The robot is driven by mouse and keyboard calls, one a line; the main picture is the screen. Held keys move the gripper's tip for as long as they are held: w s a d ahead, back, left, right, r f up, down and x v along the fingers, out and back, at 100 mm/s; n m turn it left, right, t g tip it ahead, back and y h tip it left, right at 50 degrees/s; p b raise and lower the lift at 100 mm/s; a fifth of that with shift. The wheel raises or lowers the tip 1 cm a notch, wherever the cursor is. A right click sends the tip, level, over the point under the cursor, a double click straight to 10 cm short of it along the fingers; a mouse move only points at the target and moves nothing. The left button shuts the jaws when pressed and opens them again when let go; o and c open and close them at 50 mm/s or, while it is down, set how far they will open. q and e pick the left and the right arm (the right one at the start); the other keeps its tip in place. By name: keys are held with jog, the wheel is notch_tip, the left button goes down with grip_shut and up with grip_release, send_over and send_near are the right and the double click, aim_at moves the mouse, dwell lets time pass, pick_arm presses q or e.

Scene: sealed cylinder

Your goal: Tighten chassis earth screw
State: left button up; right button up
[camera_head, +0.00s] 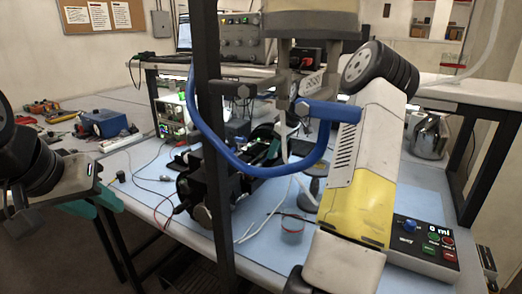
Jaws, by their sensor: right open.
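No earth screw or screwdriver can be made out. A black chassis-like unit (208,185) with cables stands mid-bench, partly behind a dark upright post. My left gripper (75,183) is at the left edge, dark and side-on, above and beside a teal item (98,203); its jaws cannot be made out, nor whether it touches the item. It is well apart from the black unit.
A blue hose (232,160) loops in front of the unit. A control box reading "0 ml" (425,245) and a small cup (292,229) sit at right. Blue mat (262,262) shows some bare area.

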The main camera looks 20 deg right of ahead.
grip_shut()
jog(key=shift+a+m+h, duration=0.2)
jog(key=shift+m+h, duration=0.2)
jog(key=shift+m, duration=0.7)
jog(key=shift+m+t, duration=0.4)
jog(key=shift+m, duration=0.1)
grip_release()
jog(key=shift+s, duration=0.1)
jog(key=v, duration=0.7)
jog(key=shift+r, duration=0.4)
jog(key=shift+s, duration=0.1)
